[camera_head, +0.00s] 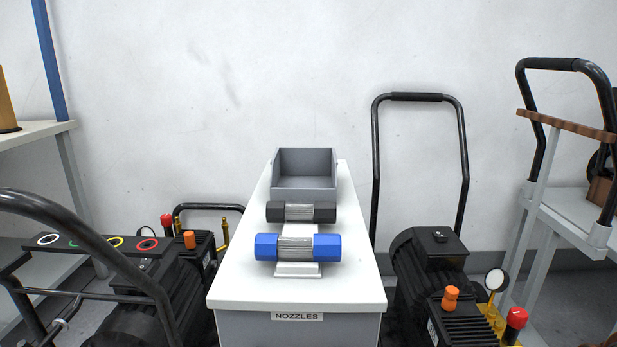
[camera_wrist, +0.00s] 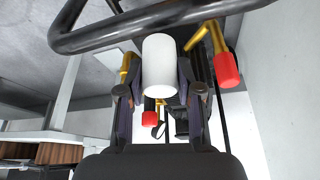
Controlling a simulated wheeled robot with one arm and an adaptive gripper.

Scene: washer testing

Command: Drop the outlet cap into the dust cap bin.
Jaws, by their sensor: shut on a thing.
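My gripper (camera_wrist: 160,75) shows only in the wrist view. Its two dark fingers are shut on a smooth white cylinder (camera_wrist: 159,60), which sits between the fingertips. This white piece looks like the outlet cap, though nothing on it names it. A grey open bin (camera_head: 304,181) stands at the back of the white cart in the head view. I see no label on it, so I cannot tell whether it is the dust cap bin. My gripper and the held piece are not visible in the head view.
The white cart (camera_head: 240,285), labelled NOZZLES, carries a blue-ended nozzle (camera_head: 297,247) and a black-ended one (camera_head: 300,212). Black washers stand left (camera_head: 140,300) and right (camera_head: 432,265). A dark handle bar (camera_wrist: 150,22) and red-capped brass fitting (camera_wrist: 227,68) are close to my gripper.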

